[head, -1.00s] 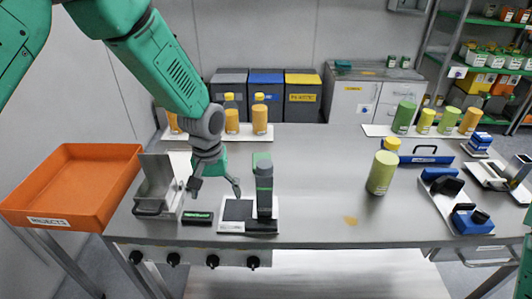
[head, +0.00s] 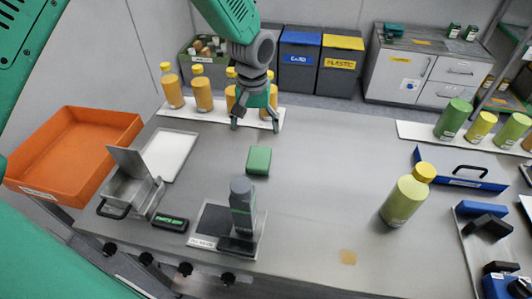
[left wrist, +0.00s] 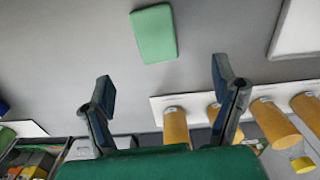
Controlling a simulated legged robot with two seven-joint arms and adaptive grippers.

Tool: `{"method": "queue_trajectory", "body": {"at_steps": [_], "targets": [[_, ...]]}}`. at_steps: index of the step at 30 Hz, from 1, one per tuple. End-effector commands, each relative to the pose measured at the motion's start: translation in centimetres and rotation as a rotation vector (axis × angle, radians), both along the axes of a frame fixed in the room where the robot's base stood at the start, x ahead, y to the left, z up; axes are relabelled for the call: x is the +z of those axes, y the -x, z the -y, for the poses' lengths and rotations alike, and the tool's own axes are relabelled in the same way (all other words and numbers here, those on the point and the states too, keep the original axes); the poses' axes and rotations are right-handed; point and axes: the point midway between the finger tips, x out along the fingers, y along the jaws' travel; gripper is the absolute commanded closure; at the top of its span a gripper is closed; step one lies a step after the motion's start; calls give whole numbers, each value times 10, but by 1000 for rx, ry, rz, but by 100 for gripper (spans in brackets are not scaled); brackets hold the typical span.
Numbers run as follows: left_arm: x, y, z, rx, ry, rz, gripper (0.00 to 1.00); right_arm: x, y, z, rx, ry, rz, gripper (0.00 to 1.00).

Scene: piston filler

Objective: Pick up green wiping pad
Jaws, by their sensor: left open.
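The green wiping pad (head: 259,160) lies flat on the steel table, behind the dark upright device. It also shows in the left wrist view (left wrist: 154,34), beyond the fingertips and between their lines. My left gripper (head: 256,126) is open and empty, pointing down above the table behind the pad, near the row of orange bottles. In the left wrist view its two fingers (left wrist: 162,88) are spread apart and do not touch the pad. My right gripper is not in view.
Orange bottles (head: 202,90) stand on a white strip behind and left of my left gripper. A grey upright device (head: 242,205) stands in front of the pad. A green-yellow bottle (head: 404,199) is at right. The table around the pad is clear.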

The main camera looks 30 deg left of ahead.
Motion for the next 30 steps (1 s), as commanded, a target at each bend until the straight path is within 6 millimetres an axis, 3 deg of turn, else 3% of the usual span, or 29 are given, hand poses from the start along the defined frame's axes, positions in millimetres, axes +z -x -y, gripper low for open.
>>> {"method": "queue_trajectory", "body": {"at_steps": [3, 9, 16, 24, 30], "targets": [[-29, -2, 0, -1, -1, -9, 20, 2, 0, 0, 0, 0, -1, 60], [-61, -4, 3, -1, -3, -7, 20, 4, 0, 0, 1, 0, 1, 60], [-75, -2, 7, -1, -4, -6, 20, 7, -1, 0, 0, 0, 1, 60], [-115, -3, 11, 0, -3, -6, 20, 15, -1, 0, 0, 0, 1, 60], [-121, -3, 10, -1, -2, -3, 20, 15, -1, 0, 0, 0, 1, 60]]}}
